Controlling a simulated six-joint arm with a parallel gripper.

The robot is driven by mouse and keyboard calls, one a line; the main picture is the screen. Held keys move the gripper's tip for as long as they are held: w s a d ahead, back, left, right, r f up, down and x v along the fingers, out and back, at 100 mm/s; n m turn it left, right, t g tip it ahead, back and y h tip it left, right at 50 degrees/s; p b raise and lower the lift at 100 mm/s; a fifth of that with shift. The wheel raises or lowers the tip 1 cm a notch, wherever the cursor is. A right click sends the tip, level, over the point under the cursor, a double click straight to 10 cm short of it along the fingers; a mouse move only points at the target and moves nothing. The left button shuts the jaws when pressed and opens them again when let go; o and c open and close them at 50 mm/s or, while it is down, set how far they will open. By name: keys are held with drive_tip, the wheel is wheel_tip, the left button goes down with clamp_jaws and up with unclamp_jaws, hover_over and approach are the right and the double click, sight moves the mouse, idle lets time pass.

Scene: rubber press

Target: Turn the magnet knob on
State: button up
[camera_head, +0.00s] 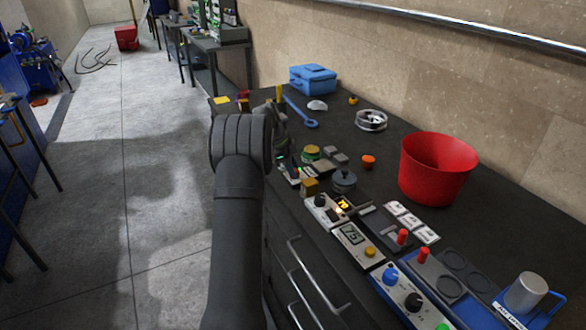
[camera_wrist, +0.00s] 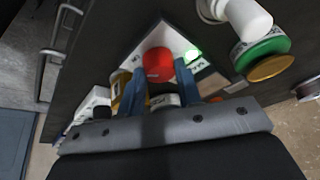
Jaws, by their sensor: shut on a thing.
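In the wrist view, a red round knob (camera_wrist: 158,63) stands on a white panel with a lit green light (camera_wrist: 193,54). The blue fingers of my gripper (camera_wrist: 161,75) are on either side of the knob, shut on it. Whether this is the magnet knob, and which way it is turned, I cannot tell. In the head view, my dark arm reaches over the bench, and my gripper (camera_head: 280,125) is partly hidden behind my wrist. Below it a small control box (camera_head: 294,172) shows a green light.
The bench is crowded. A green and gold round piece (camera_wrist: 262,56) sits close to the fingers. A grey-lidded pot (camera_head: 344,180), a control box with an orange display (camera_head: 330,210) and a red bucket (camera_head: 437,168) stand to the right. A blue wrench (camera_head: 300,112) lies behind.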

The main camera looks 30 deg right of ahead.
drive_tip(key=o, duration=1)
drive_tip(key=shift+c, duration=0.2)
drive_tip(key=v, duration=1.7)
drive_tip(key=shift+r, duration=0.2)
drive_tip(key=x, duration=1.7)
drive_tip(key=shift+f, duration=0.25)
